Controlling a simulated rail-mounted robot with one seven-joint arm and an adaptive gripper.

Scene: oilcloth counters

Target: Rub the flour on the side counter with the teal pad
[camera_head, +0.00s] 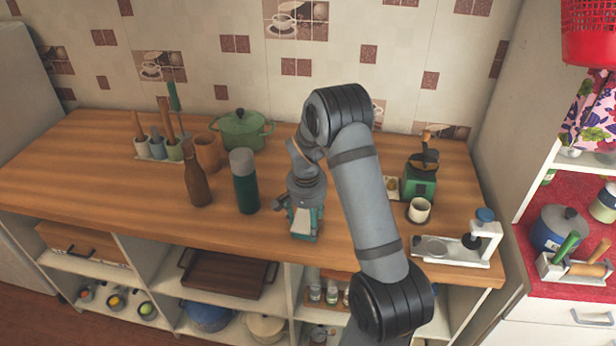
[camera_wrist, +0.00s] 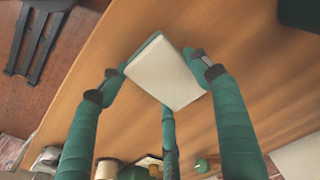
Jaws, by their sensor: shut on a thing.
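My gripper (camera_head: 306,214) is over the front middle of the wooden counter (camera_head: 75,185), pointing down. In the wrist view its teal fingers are shut on the teal pad (camera_wrist: 165,73), which shows a pale, whitish face and a teal edge. The pad also shows in the head view (camera_head: 302,226), partly covered by the fingers. Whether it touches the wood is hard to tell. A red-topped counter (camera_head: 545,279) stands at the far right, partly cut off by the picture edge. I see no flour in either view.
A brown bottle (camera_head: 197,182), a green flask (camera_head: 245,185) and a green pot (camera_head: 241,130) stand left of my gripper. A green grinder (camera_head: 418,182), a white cup (camera_head: 419,210) and a white press (camera_head: 480,245) stand right. A blue-grey pot (camera_head: 556,230) sits on the red top.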

